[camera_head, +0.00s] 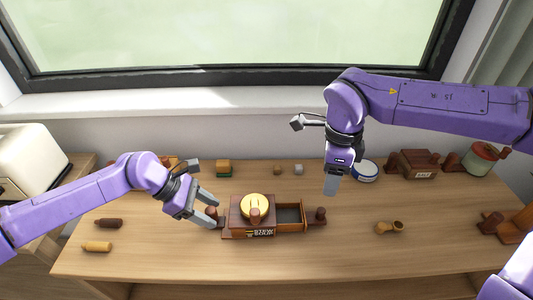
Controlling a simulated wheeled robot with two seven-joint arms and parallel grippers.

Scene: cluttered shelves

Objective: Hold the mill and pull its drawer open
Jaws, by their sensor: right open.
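The mill (238,217) is a dark brown wooden box with a yellow round top and a light label on its front. Its drawer (289,215) stands out to the right, showing a dark hollow, with a brown knob (319,213) at its end. My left gripper (216,213) is at the mill's left end. Its two grey fingers are apart, with a brown rounded piece between them; whether they press on it is unclear. My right gripper (331,186) is open and empty, pointing down above and right of the drawer's knob.
Behind stand a blue-and-white round tin (365,171), a brown box (414,163) and a green-and-red jar (481,159). A small wooden piece (389,228) lies right of the mill. Brown and yellow cylinders (97,246) lie at the left. The front middle of the table is clear.

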